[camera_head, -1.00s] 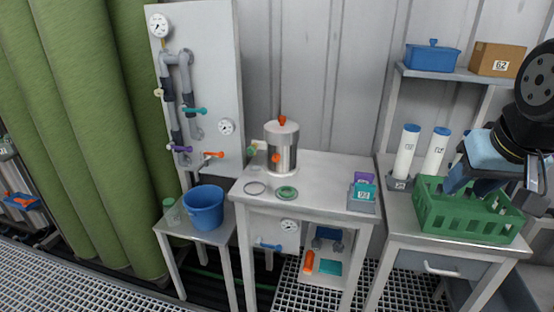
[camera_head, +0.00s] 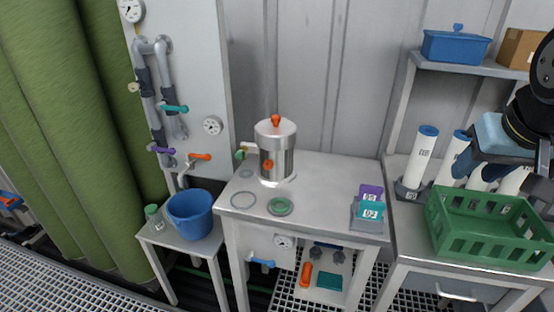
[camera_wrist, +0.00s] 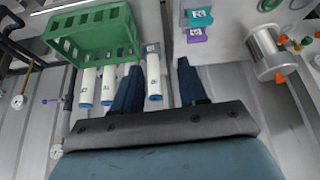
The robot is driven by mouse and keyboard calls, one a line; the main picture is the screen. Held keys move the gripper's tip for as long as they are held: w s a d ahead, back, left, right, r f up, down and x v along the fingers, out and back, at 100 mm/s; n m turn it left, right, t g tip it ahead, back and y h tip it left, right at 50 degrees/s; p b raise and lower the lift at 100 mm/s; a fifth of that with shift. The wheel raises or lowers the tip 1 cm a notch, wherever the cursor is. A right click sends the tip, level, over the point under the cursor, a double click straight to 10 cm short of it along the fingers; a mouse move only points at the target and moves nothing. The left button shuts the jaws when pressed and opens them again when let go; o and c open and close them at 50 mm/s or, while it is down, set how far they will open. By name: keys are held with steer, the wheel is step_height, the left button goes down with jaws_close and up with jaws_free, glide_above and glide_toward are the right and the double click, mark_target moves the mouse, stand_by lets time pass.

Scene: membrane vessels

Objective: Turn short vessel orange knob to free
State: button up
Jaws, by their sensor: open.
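The short metal vessel (camera_head: 287,160) stands upright on the middle table. It has one orange knob (camera_head: 275,120) on its lid and another orange knob (camera_head: 267,164) low on its front side. The vessel (camera_wrist: 262,48) also shows at the right of the wrist view, with orange parts (camera_wrist: 280,77) around it. My gripper (camera_wrist: 160,66) is open, with two dark blue fingers apart and nothing held. In the head view it is at the upper right, above the green crate and well to the right of the vessel. Its fingertips are hard to make out there.
A green crate (camera_head: 440,230) and white tubes with blue caps (camera_head: 425,155) are on the right table. A purple and teal block stand (camera_head: 369,215) is at the middle table's right edge. A green ring (camera_head: 280,206) lies before the vessel. A blue bucket (camera_head: 190,213) and piped panel are left.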

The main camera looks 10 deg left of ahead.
steer(key=shift+a, duration=0.2)
steer(key=shift+o, duration=1.2)
steer(key=shift+w, duration=0.1)
steer(key=shift+o, duration=0.2)
steer(key=shift+w+a+f+n, duration=0.1)
steer(key=shift+f+n, duration=0.2)
steer(key=w+a+f+n+g+h, duration=0.3)
steer(key=w+f+n+h, duration=0.3)
steer(key=w+f, duration=0.1)
steer(key=n+t+y, duration=0.5)
steer(key=n+t, duration=1)
steer(key=n, duration=0.7)
glide_toward(267, 167)
steer(key=w, duration=0.9)
steer(key=shift+w+d, duration=0.2)
steer(key=shift+d, duration=0.15)
steer(key=shift+c, duration=0.3)
